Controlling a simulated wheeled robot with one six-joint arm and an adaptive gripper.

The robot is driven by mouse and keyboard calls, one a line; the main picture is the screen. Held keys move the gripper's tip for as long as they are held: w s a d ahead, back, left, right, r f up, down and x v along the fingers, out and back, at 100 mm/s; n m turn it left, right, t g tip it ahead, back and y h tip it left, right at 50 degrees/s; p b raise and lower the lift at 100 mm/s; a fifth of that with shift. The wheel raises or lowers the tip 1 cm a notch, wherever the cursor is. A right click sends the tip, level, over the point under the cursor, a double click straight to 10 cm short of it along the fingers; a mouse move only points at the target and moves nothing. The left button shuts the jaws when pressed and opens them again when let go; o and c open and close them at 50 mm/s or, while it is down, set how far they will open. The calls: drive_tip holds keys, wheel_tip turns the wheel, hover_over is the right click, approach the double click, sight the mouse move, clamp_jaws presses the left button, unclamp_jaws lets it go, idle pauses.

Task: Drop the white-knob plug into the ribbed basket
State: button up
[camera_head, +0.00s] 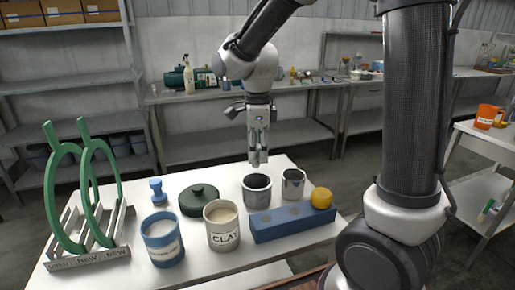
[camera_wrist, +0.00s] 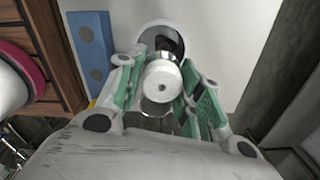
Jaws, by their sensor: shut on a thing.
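My gripper (camera_head: 259,158) hangs pointing down over the far middle of the white table. In the wrist view my gripper (camera_wrist: 162,88) has its green-padded fingers shut on the white knob of the plug (camera_wrist: 162,82). The plug's lower part is mostly hidden behind the knob. A grey round open vessel (camera_head: 257,191) stands upright below my gripper, apart from it; it appears to be the basket, though its ribs are not clear. In the wrist view its pale rim and dark inside (camera_wrist: 151,37) show just above the knob, partly hidden by it.
A metal mug (camera_head: 293,184) stands right of the vessel. A green lid (camera_head: 198,200), blue stamp-like piece (camera_head: 157,192), blue jar (camera_head: 163,244) and green rings (camera_head: 60,205) stand left.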

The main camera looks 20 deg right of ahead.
sight(257, 166)
drive_tip(key=shift+f, duration=1.95)
drive_tip(key=o, duration=1.1)
wheel_tip(257, 166, up, 12)
